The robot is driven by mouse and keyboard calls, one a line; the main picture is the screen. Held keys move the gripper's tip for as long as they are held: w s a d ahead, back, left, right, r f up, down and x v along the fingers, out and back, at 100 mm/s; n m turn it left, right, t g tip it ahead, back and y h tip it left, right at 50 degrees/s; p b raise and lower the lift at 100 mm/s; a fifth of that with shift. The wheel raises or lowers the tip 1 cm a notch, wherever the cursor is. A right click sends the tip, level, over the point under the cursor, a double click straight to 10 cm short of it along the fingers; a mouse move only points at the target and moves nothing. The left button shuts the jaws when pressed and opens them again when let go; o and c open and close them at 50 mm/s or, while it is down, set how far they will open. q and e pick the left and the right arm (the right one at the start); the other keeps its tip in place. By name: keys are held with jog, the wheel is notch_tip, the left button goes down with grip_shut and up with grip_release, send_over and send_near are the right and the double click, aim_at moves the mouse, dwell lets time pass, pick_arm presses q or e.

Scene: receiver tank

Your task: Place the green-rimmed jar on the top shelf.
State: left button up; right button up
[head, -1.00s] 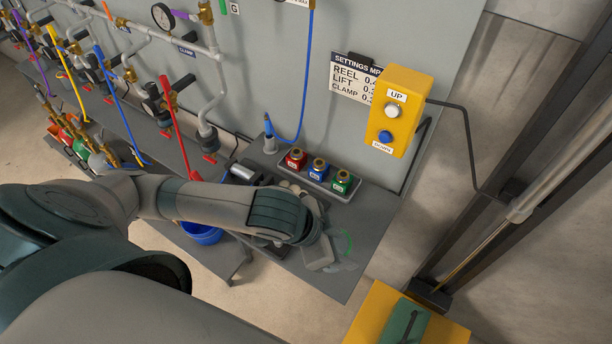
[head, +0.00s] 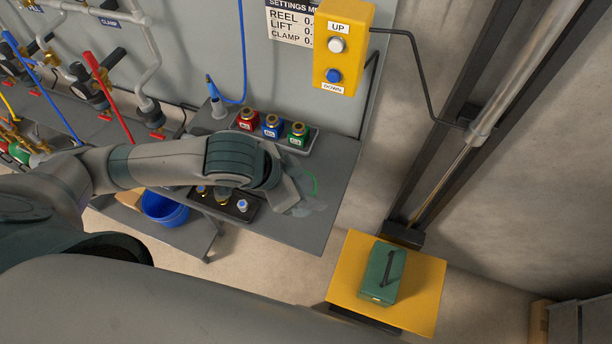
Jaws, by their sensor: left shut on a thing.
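The green-rimmed jar (head: 309,204) is clear, with only part of its green rim showing as an arc over the grey bench top (head: 325,222). My left gripper (head: 292,200) comes in from the left and is shut on the jar at its left side. The wrist and gripper hide part of the jar. I cannot tell whether the jar touches the bench. My right gripper is not in view. I cannot make out which surface is the top shelf.
A tray (head: 308,146) with red, blue and green blocks stands behind the jar. A black tray with knobs (head: 243,216) lies left of it. A yellow UP/DOWN box (head: 350,20) hangs above. A green case (head: 381,272) rests on a yellow platform (head: 420,290) at the right.

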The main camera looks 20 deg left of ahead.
pick_arm(q)
jog(key=w+a+f, duration=0.1)
jog(key=w, duration=0.2)
jog(key=w+a+f+p, duration=0.1)
jog(key=w+f, duration=0.1)
jog(key=w, duration=0.1)
jog(key=w+a+f+p, duration=0.1)
jog(key=w+f, duration=0.1)
jog(key=shift+w+f, duration=0.25)
jog(key=shift+w, duration=0.15)
notch_tip(320, 180, down, 4)
jog(key=shift+r+p, duration=0.25)
jog(key=shift+p, duration=0.6)
jog(key=shift+f, duration=0.25)
jog(key=shift+f, duration=0.1)
jog(key=o, duration=1)
jog(key=shift+o, duration=0.2)
